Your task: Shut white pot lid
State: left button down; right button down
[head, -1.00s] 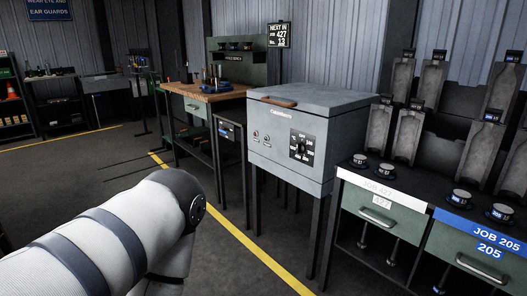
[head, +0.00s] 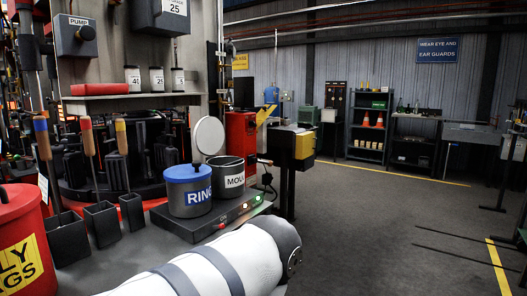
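The white pot lid (head: 209,136) is a round disc standing upright, tilted open behind the pots. The dark pot labelled "MOU..." (head: 228,178) stands below it with an open top. It is on a dark heater box (head: 212,221) with lit buttons on its front. Beside it on the left is a pot labelled "RING" (head: 189,192) with its blue lid (head: 194,173) on. A white and grey arm link of mine is in front of the bench at the bottom. Neither gripper is in view.
A red bin (head: 22,245) stands at the left edge. Tools with coloured handles and dark square holders (head: 101,223) are left of the pots. A shelf (head: 130,100) with small canisters is above. Open floor (head: 390,235) lies to the right.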

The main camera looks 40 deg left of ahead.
aim_at(209, 133)
jog(key=i+u, duration=0.15)
jog(key=i, duration=0.45)
jog(key=i+u, duration=0.2)
jog(key=i, duration=0.4)
jog(key=i+l+u, duration=0.15)
jog(key=i, duration=0.4)
jog(key=i+l+u, duration=0.15)
jog(key=i, duration=0.45)
jog(key=i+j+u, duration=0.1)
jog(key=i+u, duration=0.2)
jog(key=u, duration=0.15)
jog(key=i+u, duration=0.3)
jog(key=u, duration=0.15)
jog(key=i+l+u, duration=0.15)
jog(key=i+u, duration=0.15)
jog(key=u, duration=0.15)
jog(key=i+l+u, duration=0.2)
jog(key=u, duration=0.3)
jog(key=i+l+u, duration=0.3)
jog(key=u, duration=0.15)
